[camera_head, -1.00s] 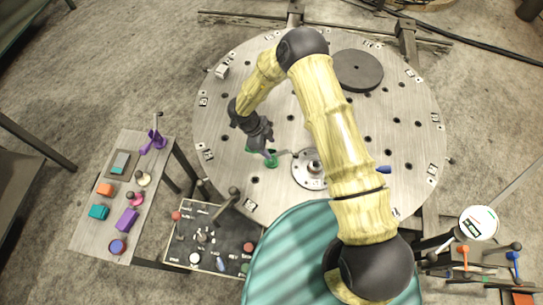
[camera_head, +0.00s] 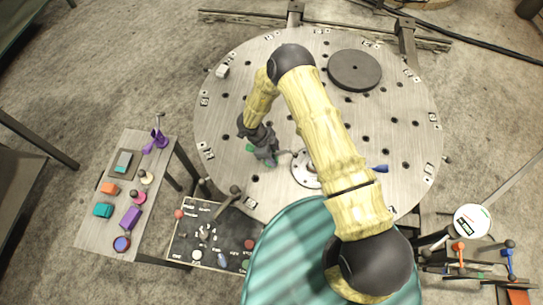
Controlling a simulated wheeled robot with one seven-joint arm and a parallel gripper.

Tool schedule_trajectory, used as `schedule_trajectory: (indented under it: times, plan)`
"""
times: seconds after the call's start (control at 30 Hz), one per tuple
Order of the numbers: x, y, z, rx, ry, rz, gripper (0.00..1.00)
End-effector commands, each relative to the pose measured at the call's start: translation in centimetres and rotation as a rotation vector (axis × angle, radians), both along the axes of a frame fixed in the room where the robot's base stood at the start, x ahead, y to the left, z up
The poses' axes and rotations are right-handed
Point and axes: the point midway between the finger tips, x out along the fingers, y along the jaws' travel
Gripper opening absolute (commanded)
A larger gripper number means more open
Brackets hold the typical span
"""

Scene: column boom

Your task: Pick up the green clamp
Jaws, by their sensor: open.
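A grey handle-like part reaches from there toward the hub. My gripper (camera_head: 266,158) is directly over the clamp, pointing down, with its fingers open. I cannot tell whether the fingers touch the clamp.
A dark disc (camera_head: 354,70) lies at the table's far right. A small grey block (camera_head: 222,72) sits at the upper left. A blue-handled piece (camera_head: 381,168) is right of the hub. A side bench (camera_head: 108,232) with coloured parts and a control panel (camera_head: 222,230) stand at the lower left.

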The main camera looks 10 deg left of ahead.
Motion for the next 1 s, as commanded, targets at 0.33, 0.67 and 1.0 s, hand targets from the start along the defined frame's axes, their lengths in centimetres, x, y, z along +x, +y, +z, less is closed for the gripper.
schedule_trajectory:
  times: [0.33,0.67,1.0]
  plan:
    - [-0.01,0.00,0.02,0.000,0.001,0.000,0.49]
    - [0.04,0.02,0.10,0.000,-0.001,0.000,0.04]
    - [0.09,0.03,0.93,0.001,0.000,-0.001,0.04]
